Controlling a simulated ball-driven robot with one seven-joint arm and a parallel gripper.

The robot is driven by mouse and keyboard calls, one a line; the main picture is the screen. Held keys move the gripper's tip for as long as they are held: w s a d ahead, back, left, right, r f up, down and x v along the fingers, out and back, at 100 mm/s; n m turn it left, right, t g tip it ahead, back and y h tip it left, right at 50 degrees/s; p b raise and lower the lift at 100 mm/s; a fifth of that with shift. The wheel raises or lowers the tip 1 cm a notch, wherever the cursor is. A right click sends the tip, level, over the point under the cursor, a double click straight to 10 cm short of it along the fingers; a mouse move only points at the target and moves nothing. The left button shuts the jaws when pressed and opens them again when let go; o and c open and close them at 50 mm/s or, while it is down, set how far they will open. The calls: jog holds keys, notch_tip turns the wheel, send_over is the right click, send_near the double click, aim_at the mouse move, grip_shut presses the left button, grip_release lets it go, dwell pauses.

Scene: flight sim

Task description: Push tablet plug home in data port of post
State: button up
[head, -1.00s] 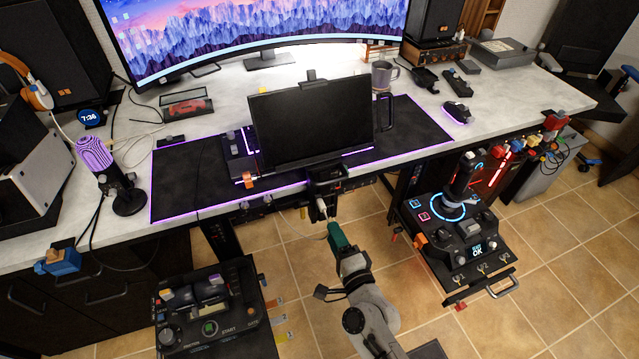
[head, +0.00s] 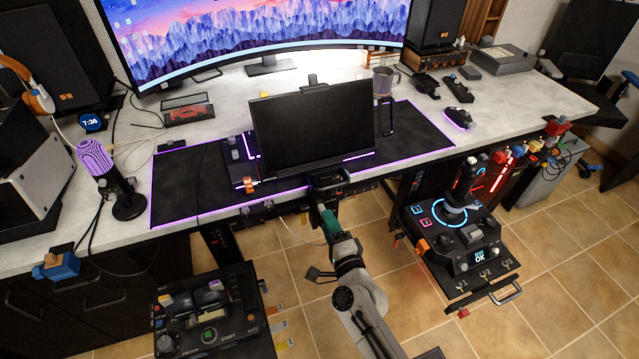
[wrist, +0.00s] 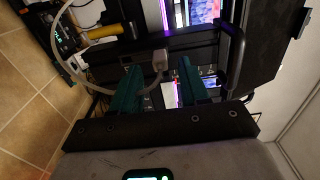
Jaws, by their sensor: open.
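The tablet (head: 310,125) stands tilted on the dark post (head: 328,180) at the desk's front edge. My gripper (head: 327,216), with teal fingers, is just below the post in the head view and hides the plug there. In the wrist view, my gripper (wrist: 159,72) is open, its two teal fingers apart. The pale plug (wrist: 160,59) shows between and slightly beyond the fingertips, with its light cable (wrist: 78,72) curving off to the left. The plug faces the dark post parts. I cannot make out the data port or how deep the plug sits.
The desk edge with its black mat (head: 200,190) lies just above my gripper. A joystick panel (head: 460,240) stands to the right and a START button panel (head: 212,310) to the lower left. Open tiled floor (head: 380,250) lies between them.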

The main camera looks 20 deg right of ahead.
jog(key=shift+w+b, duration=0.3)
jog(key=shift+w, duration=1.55)
jog(key=shift+c, duration=0.2)
grip_shut()
jog(key=shift+s, duration=0.1)
jog(key=shift+s+p, duration=0.65)
jog(key=shift+s, duration=2.25)
jog(key=f+b, duration=0.2)
jog(key=f, duration=0.1)
jog(key=s+f+b, duration=0.1)
jog(key=f+b, duration=0.1)
